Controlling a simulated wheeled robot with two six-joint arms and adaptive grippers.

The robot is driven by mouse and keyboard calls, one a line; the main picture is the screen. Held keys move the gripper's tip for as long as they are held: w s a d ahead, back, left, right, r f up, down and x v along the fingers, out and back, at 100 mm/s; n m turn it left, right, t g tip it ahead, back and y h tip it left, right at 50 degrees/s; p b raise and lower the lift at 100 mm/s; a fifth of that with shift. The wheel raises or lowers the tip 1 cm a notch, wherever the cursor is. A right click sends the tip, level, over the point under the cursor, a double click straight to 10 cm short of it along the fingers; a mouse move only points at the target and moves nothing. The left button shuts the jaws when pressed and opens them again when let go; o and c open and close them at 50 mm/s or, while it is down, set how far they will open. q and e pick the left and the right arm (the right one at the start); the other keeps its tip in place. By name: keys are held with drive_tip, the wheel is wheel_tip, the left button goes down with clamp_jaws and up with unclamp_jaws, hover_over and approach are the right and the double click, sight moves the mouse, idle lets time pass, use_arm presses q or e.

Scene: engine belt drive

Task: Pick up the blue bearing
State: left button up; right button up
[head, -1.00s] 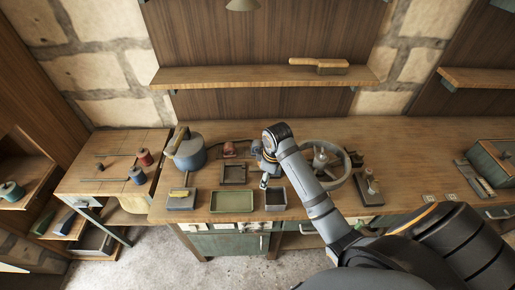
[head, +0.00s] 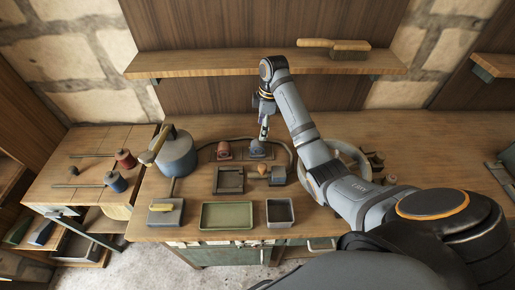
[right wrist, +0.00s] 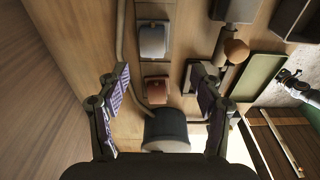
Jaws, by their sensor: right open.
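The blue bearing, a grey-blue block with a rounded top (head: 257,152), sits at the back of the bench, partly behind my gripper. In the right wrist view the blue bearing (right wrist: 153,40) lies beyond the fingertips, nearly in line with the gap between them. A similar red bearing (head: 223,151) stands to its left; it also shows in the right wrist view (right wrist: 156,90). My right gripper (head: 264,134) is open and empty, pointing down above the blue bearing, apart from it.
A belt loops behind the bearings to a large wheel (head: 345,160) at the right. A wooden knob (head: 262,168), a square tray (head: 229,190), a green tray (head: 226,226) and a grey bin (head: 280,223) lie in front.

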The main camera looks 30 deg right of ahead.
sight(258, 142)
drive_tip(key=shift+w+d+f, duration=0.15)
drive_tip(key=shift+w+f, duration=0.15)
drive_tip(key=shift+f, duration=0.2)
drive_tip(key=shift+w+d+f, duration=0.1)
drive_tip(key=shift+w+f, duration=0.2)
drive_tip(key=shift+f, duration=0.2)
drive_tip(key=f, duration=0.3)
drive_tip(key=shift+s+a+f, duration=0.15)
drive_tip(key=shift+a+f, duration=0.05)
drive_tip(key=shift+a, duration=0.1)
drive_tip(key=shift+a+f, duration=0.1)
drive_tip(key=shift+f, duration=0.4)
drive_tip(key=f, duration=0.2)
drive_tip(key=w+f+p, duration=0.1)
drive_tip(key=f, duration=0.1)
drive_tip(key=shift+a+f, duration=0.1)
drive_tip(key=shift+a, duration=0.2)
drive_tip(key=shift+f, duration=0.5)
use_arm(q)
drive_tip(key=shift+s+r, duration=0.15)
drive_tip(key=shift+s, duration=0.55)
use_arm(e)
clamp_jaws()
